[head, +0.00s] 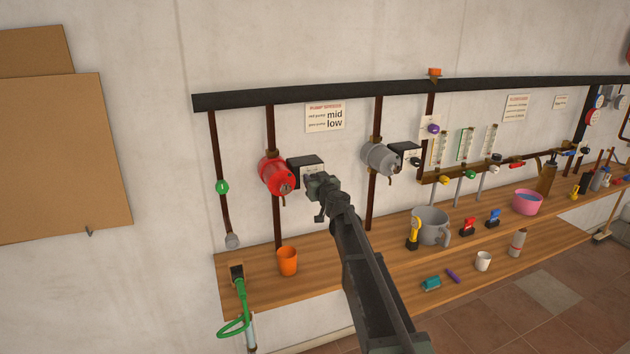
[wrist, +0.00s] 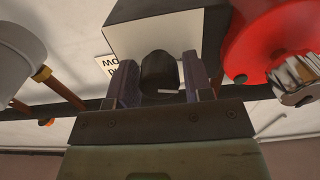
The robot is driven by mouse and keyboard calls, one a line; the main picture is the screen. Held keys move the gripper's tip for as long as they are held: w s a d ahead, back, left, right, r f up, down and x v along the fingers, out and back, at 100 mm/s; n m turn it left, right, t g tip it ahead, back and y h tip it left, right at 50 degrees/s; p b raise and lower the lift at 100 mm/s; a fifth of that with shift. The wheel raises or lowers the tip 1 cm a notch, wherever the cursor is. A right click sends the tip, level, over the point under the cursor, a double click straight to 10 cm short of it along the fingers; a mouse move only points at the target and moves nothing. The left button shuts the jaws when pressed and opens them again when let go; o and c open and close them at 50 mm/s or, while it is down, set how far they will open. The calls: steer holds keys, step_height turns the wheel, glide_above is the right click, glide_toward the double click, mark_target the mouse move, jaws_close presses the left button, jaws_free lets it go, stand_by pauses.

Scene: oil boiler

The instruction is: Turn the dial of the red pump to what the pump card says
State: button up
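The red pump (head: 274,176) is on a vertical pipe at the left; its red body shows at the right of the wrist view (wrist: 262,38). Its black box with a white face (head: 306,170) sits beside it. The black round dial (wrist: 160,70), with a short white mark, stands out from this face. My gripper (head: 318,192) is at the box, one finger on each side of the dial (wrist: 161,80). The fingers are apart, very close to the dial; I cannot tell whether they press on it. The pump card (head: 325,117) reads mid for the red pump, low for the other.
A grey pump (head: 381,158) with its own box (head: 405,155) is to the right. A wooden shelf (head: 340,262) below carries an orange cup (head: 287,261), a grey mug (head: 431,226) and other items. A black rail (head: 300,95) runs above.

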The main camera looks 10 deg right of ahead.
steer(key=c, duration=0.6)
steer(key=m, duration=0.8)
steer(key=shift+d, duration=0.1)
steer(key=m, duration=0.5)
steer(key=shift+f+m, duration=0.1)
steer(key=shift+m, duration=0.3)
steer(key=m, duration=0.5)
steer(key=shift+f+m, duration=0.1)
steer(key=shift+m, duration=0.3)
